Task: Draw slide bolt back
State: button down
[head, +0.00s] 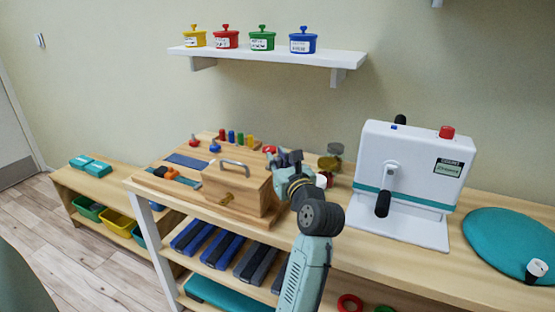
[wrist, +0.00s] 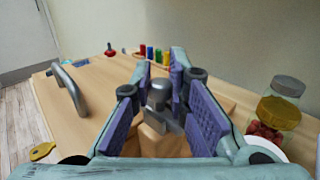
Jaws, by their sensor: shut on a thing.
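The wooden box (head: 225,190) with a metal bar handle on its lid stands on the wooden bench; a brass key-like piece is on its front. In the wrist view the handle (wrist: 70,90) is at the left. The slide bolt's grey metal knob (wrist: 158,92) stands up between my finger pads, over a pale wooden block. My gripper (head: 288,160) is at the box's right end, and in the wrist view its purple pads (wrist: 165,108) are on either side of the knob, shut on it. In the head view my gripper hides the bolt.
Coloured pegs (head: 240,138) stand behind the box. Lidded jars (wrist: 278,113) are close to the right of my gripper. A white crank machine (head: 410,180) and a teal cushion (head: 505,246) are further right. A shelf (head: 270,55) with coloured pots hangs above.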

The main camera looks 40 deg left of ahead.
jog(key=shift+w+d+p, duration=0.2)
jog(key=shift+d+p, duration=0.05)
jog(key=shift+d, duration=0.55)
jog(key=shift+w+d+p, duration=0.2)
jog(key=shift+d, duration=0.55)
jog(key=c, duration=1.6)
grip_release()
jog(key=shift+d, duration=0.1)
jog(key=shift+o, duration=0.2)
jog(key=v, duration=1.2)
